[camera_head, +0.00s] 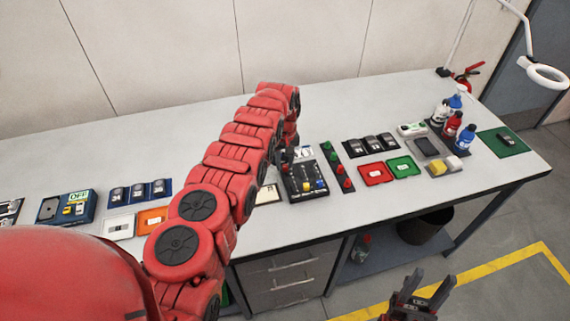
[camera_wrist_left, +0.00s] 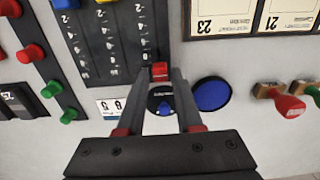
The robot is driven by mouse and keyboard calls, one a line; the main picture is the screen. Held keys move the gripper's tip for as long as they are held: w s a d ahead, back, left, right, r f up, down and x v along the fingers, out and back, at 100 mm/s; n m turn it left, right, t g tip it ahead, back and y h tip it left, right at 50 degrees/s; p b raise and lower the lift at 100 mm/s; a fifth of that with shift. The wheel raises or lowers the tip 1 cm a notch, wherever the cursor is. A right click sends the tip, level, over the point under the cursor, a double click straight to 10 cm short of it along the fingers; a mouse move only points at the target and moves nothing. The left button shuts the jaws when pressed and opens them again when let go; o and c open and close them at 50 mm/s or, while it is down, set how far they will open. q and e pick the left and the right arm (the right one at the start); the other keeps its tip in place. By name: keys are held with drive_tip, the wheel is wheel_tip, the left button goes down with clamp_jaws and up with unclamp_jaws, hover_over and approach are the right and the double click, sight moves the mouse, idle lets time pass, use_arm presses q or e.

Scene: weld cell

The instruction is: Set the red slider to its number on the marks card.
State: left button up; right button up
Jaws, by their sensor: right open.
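The dark slider panel (camera_head: 305,185) lies mid-bench; the wrist view shows its numbered scales (camera_wrist_left: 103,45) upside down. The red slider (camera_wrist_left: 160,70) is at the panel's edge in the wrist view, between the fingertips of my left gripper (camera_wrist_left: 160,76), which appear to touch it on both sides. In the head view my red left arm covers this spot. A yellow slider and a blue slider (camera_wrist_left: 66,3) sit further along their tracks. My right gripper (camera_head: 418,293) is open and empty, before the bench.
A strip with red and green knobs (camera_head: 336,168) stands beside the panel. Red and green trays (camera_head: 376,173) lie to the right.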

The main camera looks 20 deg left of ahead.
use_arm(q)
drive_tip(key=shift+f, duration=0.1)
wheel_tip(320, 180, up, 8)
drive_tip(key=b, duration=0.3)
drive_tip(key=shift+w, duration=0.15)
wheel_tip(320, 180, up, 8)
drive_tip(key=f+p, duration=0.1)
hover_over(284, 165)
wheel_tip(284, 165, up, 2)
drive_tip(key=shift+w+r+b, duration=0.1)
drive_tip(key=shift+r+b, duration=0.15)
drive_tip(key=shift+b, duration=0.3)
